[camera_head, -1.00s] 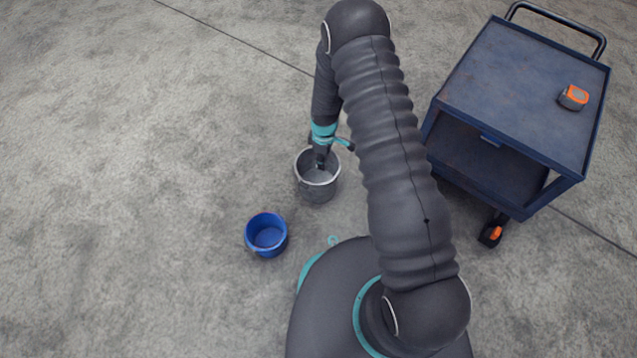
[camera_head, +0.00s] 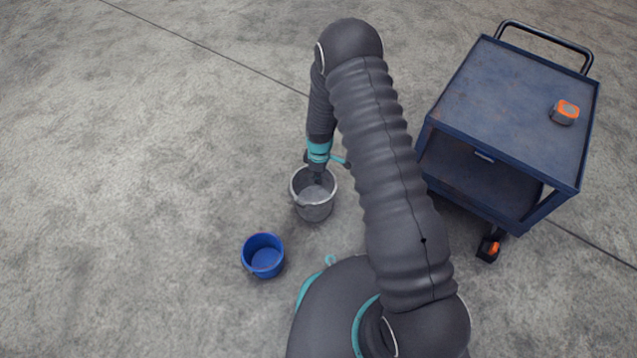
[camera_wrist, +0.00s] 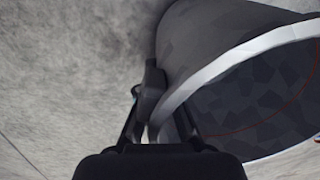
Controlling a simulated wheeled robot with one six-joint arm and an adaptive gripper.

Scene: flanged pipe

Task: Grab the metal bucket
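The grey metal bucket (camera_head: 314,208) stands upright on the floor, just left of my arm in the head view. In the wrist view its wall and pale rim (camera_wrist: 238,53) fill the right side, with its dark inside showing. My gripper (camera_head: 315,174) reaches down at the bucket's far rim. In the wrist view my gripper (camera_wrist: 168,112) has one finger against the outer wall and the other inside, with the rim between them. The fingers look closed on the rim; the inner fingertip is partly hidden.
A blue bucket (camera_head: 263,257) stands on the floor nearer my base, left of it. A dark blue cart (camera_head: 510,105) with an orange and black tape measure (camera_head: 565,112) on top stands to the right. The floor at left is clear.

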